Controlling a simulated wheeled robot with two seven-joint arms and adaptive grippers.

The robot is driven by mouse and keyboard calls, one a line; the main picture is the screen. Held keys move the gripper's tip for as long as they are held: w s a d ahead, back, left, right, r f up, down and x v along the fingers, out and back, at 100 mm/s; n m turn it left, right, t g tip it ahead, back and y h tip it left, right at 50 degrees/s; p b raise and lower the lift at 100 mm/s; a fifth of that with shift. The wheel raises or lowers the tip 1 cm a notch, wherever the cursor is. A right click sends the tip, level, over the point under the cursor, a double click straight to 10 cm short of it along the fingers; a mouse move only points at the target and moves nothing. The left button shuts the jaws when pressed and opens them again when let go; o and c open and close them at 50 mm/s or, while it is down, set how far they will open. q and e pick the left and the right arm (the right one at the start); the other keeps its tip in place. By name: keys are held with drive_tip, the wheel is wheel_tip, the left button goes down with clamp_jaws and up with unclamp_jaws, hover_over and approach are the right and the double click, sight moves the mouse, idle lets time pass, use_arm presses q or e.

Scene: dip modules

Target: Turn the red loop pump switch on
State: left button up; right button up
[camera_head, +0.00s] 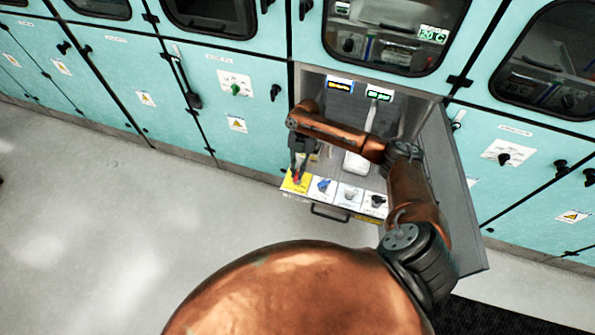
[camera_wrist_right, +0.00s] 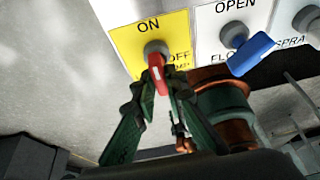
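The red loop pump switch (camera_head: 297,177) is a red handle on a yellow label at the left end of a pulled-out switch panel. In the right wrist view, the red handle (camera_wrist_right: 158,74) hangs from a grey knob, with "ON" above and "OFF" to the lower right, partly hidden. My right gripper (camera_head: 299,169) reaches down over the switch. In the wrist view its two green-grey fingers (camera_wrist_right: 158,88) are close together on either side of the handle and appear to pinch it. My left gripper is not in view.
A blue switch (camera_wrist_right: 250,53) marked "OPEN" sits right of the red one, close to the fingers. A white-labelled switch (camera_head: 350,193) and a black one (camera_head: 376,201) follow. An open grey door (camera_head: 455,200) stands at the right. Floor at left is clear.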

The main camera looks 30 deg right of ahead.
drive_tip(key=o, duration=0.5)
drive_tip(key=shift+c, duration=0.2)
drive_tip(key=shift+r, duration=0.15)
drive_tip(key=v, duration=1.1)
drive_tip(key=shift+r, duration=0.25)
drive_tip(key=shift+w+d, duration=0.1)
